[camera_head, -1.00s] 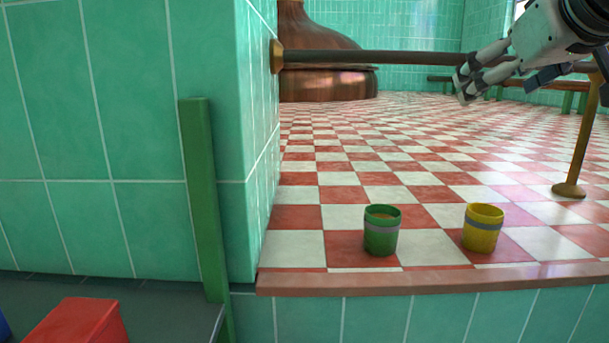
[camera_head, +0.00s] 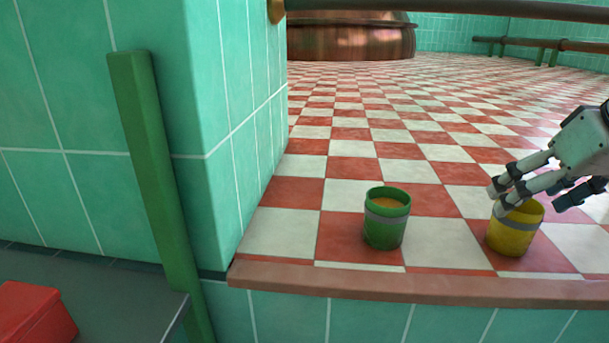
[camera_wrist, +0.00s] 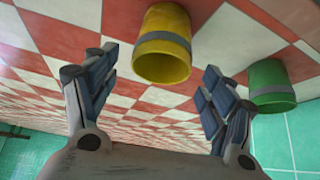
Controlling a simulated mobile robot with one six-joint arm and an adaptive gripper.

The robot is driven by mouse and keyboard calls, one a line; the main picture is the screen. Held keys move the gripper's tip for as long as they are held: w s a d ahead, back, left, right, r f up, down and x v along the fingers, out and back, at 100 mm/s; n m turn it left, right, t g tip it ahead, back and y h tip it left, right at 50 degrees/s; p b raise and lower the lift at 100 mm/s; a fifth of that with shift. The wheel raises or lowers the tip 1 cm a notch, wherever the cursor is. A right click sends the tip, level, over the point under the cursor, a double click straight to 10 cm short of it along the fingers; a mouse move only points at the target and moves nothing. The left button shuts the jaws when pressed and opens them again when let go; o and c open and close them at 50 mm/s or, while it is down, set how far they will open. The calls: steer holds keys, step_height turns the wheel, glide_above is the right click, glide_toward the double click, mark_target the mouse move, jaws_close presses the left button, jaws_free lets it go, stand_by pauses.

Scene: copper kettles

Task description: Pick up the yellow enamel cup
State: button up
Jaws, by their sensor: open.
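The yellow enamel cup (camera_head: 513,236) stands upright on the red and white checked ledge, with a grey band around it. It also shows in the wrist view (camera_wrist: 164,28), ahead of the gap between my fingers. My gripper (camera_head: 498,198) is at the cup's rim in the head view, its fingers overlapping the cup's upper left part. In the wrist view my gripper (camera_wrist: 158,75) has its two fingers spread wide with nothing held between them. I cannot tell whether a finger touches the cup.
A green cup (camera_head: 385,230) with a grey band and orange-brown contents stands left of the yellow one; the wrist view shows it beside my right-hand finger (camera_wrist: 271,82). A dark rail (camera_head: 450,11) crosses above the ledge. A tiled wall (camera_head: 235,100) stands at left.

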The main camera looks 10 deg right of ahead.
steer(key=shift+w+a+f, duration=0.1)
steer(key=shift+w+f, duration=0.3)
steer(key=shift+f, duration=0.15)
steer(key=shift+a+f, duration=0.25)
steer(key=shift+f, duration=0.1)
steer(key=x, duration=0.5)
steer(key=shift+w+d+f, duration=0.1)
steer(key=shift+w+d, duration=0.1)
steer(key=shift+d, duration=0.1)
steer(key=c, duration=1.2)
